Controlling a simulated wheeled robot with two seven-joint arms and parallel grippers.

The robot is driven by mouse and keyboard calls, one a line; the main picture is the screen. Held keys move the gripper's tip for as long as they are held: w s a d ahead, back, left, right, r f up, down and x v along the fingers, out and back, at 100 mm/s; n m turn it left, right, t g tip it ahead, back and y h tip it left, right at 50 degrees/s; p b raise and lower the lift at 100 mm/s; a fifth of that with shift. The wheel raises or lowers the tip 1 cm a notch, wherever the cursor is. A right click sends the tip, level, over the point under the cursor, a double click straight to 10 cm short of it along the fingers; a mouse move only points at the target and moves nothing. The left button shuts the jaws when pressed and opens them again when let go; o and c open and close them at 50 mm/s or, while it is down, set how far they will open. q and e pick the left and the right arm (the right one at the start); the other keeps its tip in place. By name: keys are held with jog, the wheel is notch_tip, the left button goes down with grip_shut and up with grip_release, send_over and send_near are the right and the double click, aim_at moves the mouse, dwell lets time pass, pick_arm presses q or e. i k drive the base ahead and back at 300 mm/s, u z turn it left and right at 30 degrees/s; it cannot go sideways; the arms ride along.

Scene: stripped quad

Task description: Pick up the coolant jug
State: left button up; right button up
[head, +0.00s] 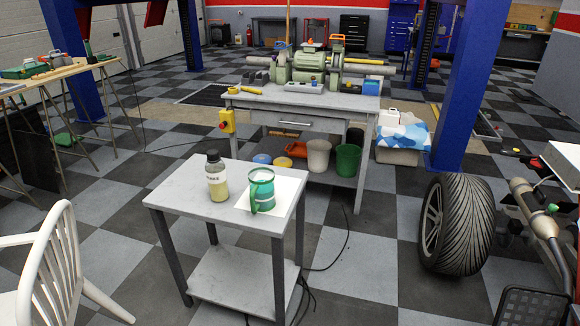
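A green jug-like container (262,190) with a teal band and a side handle facing me stands upright on a white sheet (287,196), on the small grey table (172,195). It looks most like the coolant jug, but I cannot read any marking on it. To its left stands a clear bottle (218,180) with a black cap, a white label and yellowish liquid. The two stand apart, with a small gap between them. Neither of my grippers is in view.
A white chair (62,255) stands left of the small table. A tyre (465,222) and a stripped quad (545,215) are on the right. A workbench (300,102) with a grinder (308,64) stands behind. Checkered floor is clear between table and tyre.

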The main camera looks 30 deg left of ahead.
aim_at(262, 179)
jog(key=i, duration=2.65)
jog(key=u, duration=2.85)
